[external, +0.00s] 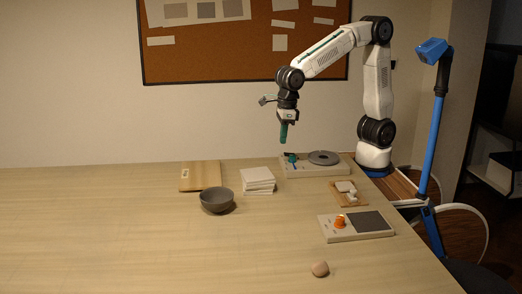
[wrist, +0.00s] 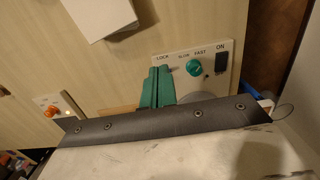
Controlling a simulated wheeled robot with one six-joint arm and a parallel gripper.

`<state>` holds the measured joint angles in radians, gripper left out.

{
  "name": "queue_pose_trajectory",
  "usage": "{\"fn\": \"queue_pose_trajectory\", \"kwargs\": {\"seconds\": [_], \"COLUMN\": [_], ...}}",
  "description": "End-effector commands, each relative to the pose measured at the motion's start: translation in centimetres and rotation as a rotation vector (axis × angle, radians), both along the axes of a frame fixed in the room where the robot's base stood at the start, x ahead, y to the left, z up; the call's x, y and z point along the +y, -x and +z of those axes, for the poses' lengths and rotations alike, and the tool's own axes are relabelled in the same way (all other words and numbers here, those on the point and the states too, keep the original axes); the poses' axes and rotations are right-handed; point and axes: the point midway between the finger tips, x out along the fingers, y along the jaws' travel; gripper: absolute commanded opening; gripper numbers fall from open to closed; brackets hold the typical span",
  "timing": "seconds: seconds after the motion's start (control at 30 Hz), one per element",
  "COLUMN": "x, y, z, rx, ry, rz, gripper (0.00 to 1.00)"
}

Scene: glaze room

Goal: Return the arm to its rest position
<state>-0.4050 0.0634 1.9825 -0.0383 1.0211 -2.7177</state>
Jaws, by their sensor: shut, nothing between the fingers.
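My arm rises at the right side of the table in the external view, bent over at the elbow. My gripper (external: 283,133) has green fingers that point down. It hangs in the air above the back right of the table, over the left end of the wheel device (external: 325,168). In the wrist view my gripper (wrist: 159,72) has its two green fingers together with nothing between them. The device's panel (wrist: 218,50) shows beside the fingers, with a green knob (wrist: 195,68) and a black switch.
On the table (external: 130,240) are a grey bowl (external: 217,200), a wooden board (external: 200,176), stacked white tiles (external: 258,179), a small board with white pieces (external: 347,194), an orange-knobbed scale (external: 355,226) and a round lump (external: 320,269). A blue stand (external: 433,150) is at right. The left table is clear.

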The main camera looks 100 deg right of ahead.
Motion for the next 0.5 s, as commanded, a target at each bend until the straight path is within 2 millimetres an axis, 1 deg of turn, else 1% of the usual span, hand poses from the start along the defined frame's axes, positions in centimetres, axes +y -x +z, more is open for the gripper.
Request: {"fn": "queue_pose_trajectory", "kwargs": {"seconds": [0.03, 0.17, 0.5], "x": [0.00, 0.00, 0.01], "y": [-0.48, -1.01, -1.09], "z": [0.43, 1.10, 1.19], "rx": [-0.001, 0.000, 0.000], "ry": [-0.001, 0.000, 0.000], "rz": [-0.001, -0.001, -0.002], "gripper": [0.00, 0.00, 0.00]}}
